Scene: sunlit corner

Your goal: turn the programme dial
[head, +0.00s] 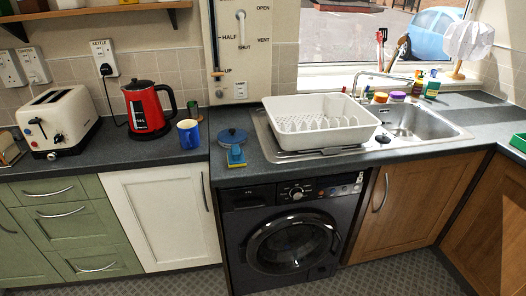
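The washing machine (262,235) is black and stands under the worktop at the centre of the head view. Its round door (293,244) looks shut. The programme dial (297,193) is a small round silver knob on the control panel along the machine's top front. The dial's exact setting is too small to read. Neither of my grippers shows in the head view, and nothing touches the dial.
A worktop (160,158) overhangs the machine, with a blue mug (188,134), a red kettle (149,108) and a white dish rack (310,115) on it. A white cupboard (155,215) and a wooden cupboard (405,205) flank the machine. The floor (375,284) in front looks clear.

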